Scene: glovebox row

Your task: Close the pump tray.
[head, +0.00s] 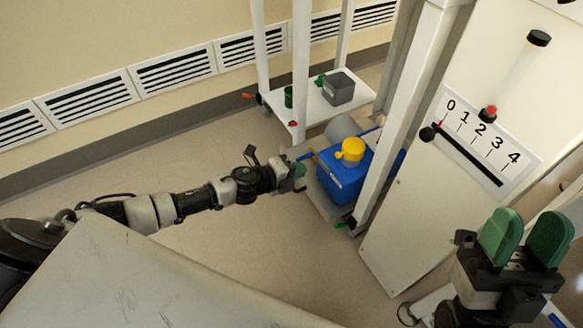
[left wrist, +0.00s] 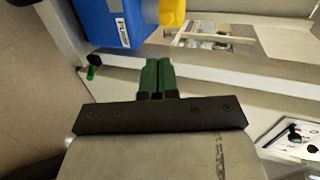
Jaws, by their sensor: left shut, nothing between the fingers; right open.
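The pump tray (head: 322,201) is a low grey tray near the floor under the white frame. A blue pump box (head: 343,180) with a yellow cap (head: 350,150) stands on it. My left gripper (head: 299,171) is at the tray's near left edge, beside the blue box. In the left wrist view its green fingers (left wrist: 156,77) are together and empty, just below the blue box (left wrist: 112,24). I cannot tell if they touch the tray. My right gripper (head: 524,239) is open and empty, in front of the white panel at the right, away from the tray.
A white shelf cart (head: 313,107) with a grey bin (head: 338,88) stands behind the tray. A white post (head: 397,115) rises beside the blue box. The white panel (head: 400,238) carries a 0 to 4 scale (head: 487,142). Floor left of the tray is clear.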

